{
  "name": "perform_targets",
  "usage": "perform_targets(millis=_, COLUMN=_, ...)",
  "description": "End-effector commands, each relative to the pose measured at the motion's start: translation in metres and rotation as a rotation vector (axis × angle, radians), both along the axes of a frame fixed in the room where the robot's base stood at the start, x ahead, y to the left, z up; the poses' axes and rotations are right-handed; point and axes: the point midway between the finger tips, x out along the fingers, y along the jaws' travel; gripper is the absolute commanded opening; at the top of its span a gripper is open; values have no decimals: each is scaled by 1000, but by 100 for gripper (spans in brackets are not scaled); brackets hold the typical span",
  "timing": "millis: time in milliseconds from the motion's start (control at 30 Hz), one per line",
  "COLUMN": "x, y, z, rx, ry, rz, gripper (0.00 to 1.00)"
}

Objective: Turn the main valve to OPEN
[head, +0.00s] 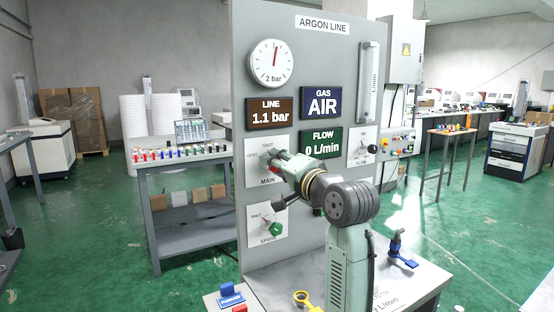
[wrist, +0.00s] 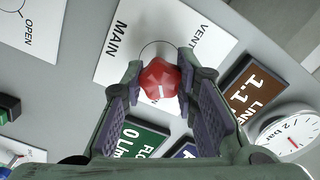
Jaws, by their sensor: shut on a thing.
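The main valve is a red knob (wrist: 160,77) on a white plate marked MAIN and VENT (wrist: 108,68). In the head view its plate (head: 268,181) is on the grey panel, left of the flow display, with SHUT and VENT readable. My gripper (head: 276,160) reaches the panel there and hides most of the knob. In the wrist view my gripper (wrist: 160,80) is shut on the red knob, one finger on each side. A short white mark shows on the knob's lower part. The label it points to is hidden or unclear.
The spare valve (head: 275,229), with a green knob, sits just below. A pressure gauge (head: 272,63), line display (head: 270,113), gas display reading AIR (head: 321,102) and flow display reading 0 L/min (head: 320,143) surround it. A blue-handled item (head: 401,248) stands on the bench at right.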

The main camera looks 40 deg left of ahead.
Motion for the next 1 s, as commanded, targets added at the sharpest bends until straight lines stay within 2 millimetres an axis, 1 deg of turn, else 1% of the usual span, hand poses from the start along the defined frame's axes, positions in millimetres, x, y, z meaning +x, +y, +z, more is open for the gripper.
perform_targets(millis=100, x=0, y=0, z=2, rx=23, ry=53, rz=0, gripper=0)
perform_targets(millis=333, x=0, y=0, z=1, rx=48, ry=113, rz=0, gripper=0)
perform_targets(millis=833, x=0, y=0, z=1, rx=56, ry=129, rz=0, gripper=0)
perform_targets(millis=867, x=0, y=0, z=1, rx=56, ry=129, rz=0, gripper=28)
perform_targets(millis=1000, x=0, y=0, z=1, rx=54, ry=128, rz=0, gripper=37)
